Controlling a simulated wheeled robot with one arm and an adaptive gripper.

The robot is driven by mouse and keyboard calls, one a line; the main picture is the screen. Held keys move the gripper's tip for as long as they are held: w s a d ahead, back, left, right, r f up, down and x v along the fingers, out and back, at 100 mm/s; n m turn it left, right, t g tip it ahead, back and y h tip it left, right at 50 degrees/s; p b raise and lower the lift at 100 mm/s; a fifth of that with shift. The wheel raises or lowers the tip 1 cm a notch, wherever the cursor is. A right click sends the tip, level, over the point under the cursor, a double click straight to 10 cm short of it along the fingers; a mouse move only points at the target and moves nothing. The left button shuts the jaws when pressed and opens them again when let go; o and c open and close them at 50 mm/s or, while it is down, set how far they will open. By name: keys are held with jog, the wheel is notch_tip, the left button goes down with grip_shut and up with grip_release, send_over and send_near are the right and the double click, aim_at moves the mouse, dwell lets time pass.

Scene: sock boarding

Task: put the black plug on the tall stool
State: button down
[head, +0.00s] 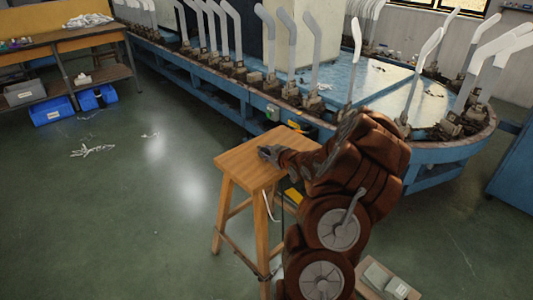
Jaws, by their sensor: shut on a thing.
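The tall wooden stool (238,164) stands in the middle of the head view, with a light square top. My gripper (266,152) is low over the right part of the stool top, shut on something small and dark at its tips. This appears to be the black plug, but it is hard to tell from the dark fingers. I cannot tell whether it touches the wood. My brown arm comes in from the right and covers the stool's right edge.
A long blue machine (190,75) with upright grey and white sock forms runs behind the stool. A workbench (62,40) with blue bins (52,110) stands at the left. White scraps (92,151) lie on the green floor. A low box (385,280) is at the lower right.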

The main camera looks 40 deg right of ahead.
jog(key=c, duration=1.4)
grip_release()
jog(key=shift+s+a+f, duration=0.1)
jog(key=shift+s+f, duration=0.05)
jog(key=shift+f, duration=0.35)
jog(key=shift+s+a+f, duration=0.1)
jog(key=shift+f, duration=0.4)
jog(key=o, duration=0.5)
jog(key=shift+a+f+g, duration=0.1)
jog(key=shift+f+g, duration=0.2)
jog(key=shift+f, duration=0.1)
jog(key=shift+r, duration=0.45)
jog(key=shift+s+d+r+p, duration=0.15)
jog(key=shift+s+d+p, duration=0.05)
jog(key=shift+s+p, duration=0.1)
jog(key=r+v, duration=0.1)
jog(key=v, duration=1)
jog(key=shift+r, duration=0.25)
